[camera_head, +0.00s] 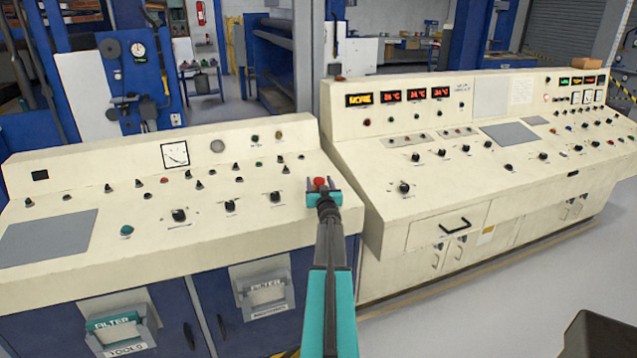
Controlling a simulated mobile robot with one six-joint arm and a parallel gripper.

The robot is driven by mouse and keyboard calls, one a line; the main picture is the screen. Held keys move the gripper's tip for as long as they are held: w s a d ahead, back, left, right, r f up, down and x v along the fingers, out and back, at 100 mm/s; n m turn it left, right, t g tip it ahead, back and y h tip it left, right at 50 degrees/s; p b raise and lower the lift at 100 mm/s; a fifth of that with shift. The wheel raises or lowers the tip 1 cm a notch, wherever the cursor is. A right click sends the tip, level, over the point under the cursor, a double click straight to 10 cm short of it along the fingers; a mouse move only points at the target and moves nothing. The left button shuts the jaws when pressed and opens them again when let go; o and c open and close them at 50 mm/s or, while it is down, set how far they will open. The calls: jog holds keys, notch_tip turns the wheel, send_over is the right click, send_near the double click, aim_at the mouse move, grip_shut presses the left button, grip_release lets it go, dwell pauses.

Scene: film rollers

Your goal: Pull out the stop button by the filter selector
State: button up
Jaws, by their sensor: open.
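A red stop button (320,183) sits near the right end of the left cream control console (150,262). My gripper (322,187), teal with dark fingers, is at the button. Its fingers are open, one on each side of the red head in the picture. I cannot tell whether they touch it. The lower part of the button is hidden by my gripper. A black selector knob (275,197) is to the left of the button; its label is too small to read, so I cannot confirm it is the filter selector.
More black knobs (179,215) and a green button (127,230) are on the same console. A second console (440,210) with lit displays stands close on the right. Blue machinery (130,75) is behind.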

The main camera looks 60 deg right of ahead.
jog(key=shift+b+v, duration=0.75)
jog(key=shift+v, duration=5.65)
